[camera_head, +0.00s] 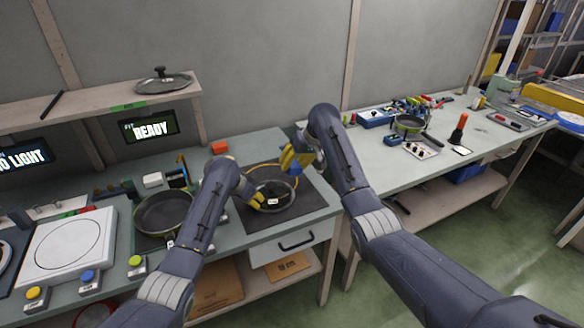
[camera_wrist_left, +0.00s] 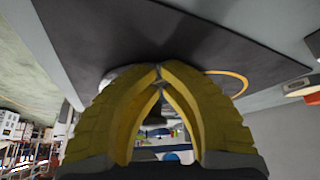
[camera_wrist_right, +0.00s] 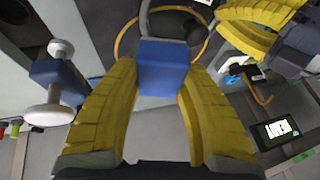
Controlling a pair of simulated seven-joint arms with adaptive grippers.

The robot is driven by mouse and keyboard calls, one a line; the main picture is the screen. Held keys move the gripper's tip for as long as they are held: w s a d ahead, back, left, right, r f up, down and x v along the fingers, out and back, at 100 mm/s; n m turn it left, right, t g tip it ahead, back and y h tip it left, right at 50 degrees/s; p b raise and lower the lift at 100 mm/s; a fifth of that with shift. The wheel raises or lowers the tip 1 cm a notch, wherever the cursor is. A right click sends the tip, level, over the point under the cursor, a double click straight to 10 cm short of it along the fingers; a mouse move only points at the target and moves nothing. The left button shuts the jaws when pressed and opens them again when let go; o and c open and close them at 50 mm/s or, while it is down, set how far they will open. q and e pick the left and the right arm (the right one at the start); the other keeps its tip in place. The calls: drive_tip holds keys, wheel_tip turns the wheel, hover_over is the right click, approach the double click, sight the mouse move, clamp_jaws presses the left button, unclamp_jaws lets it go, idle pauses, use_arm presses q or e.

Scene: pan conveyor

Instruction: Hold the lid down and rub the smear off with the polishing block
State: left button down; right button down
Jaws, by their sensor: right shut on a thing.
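The glass lid (camera_head: 284,207) with a steel rim lies on the dark mat (camera_head: 318,203) on the left bench. My left gripper (camera_head: 262,203) is low at the lid's left side. In the left wrist view its fingertips (camera_wrist_left: 159,74) meet with nothing seen between them. Whether they press on the lid is unclear. My right gripper (camera_head: 293,158) is above the mat's back part. It is shut on the blue polishing block (camera_wrist_right: 163,66), which is close to the lid's edge; contact cannot be told. The smear cannot be made out.
A dark frying pan (camera_head: 163,212) stands left of the mat, with a white plate device (camera_head: 69,248) further left. An orange loop (camera_head: 250,168) lies around the lid's back. Another lid (camera_head: 163,82) sits on the shelf. The mat's right part is clear.

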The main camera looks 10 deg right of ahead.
use_arm(q)
drive_tip(key=shift+s+f, duration=0.1)
idle(0.4)
drive_tip(key=shift+r, duration=2.6)
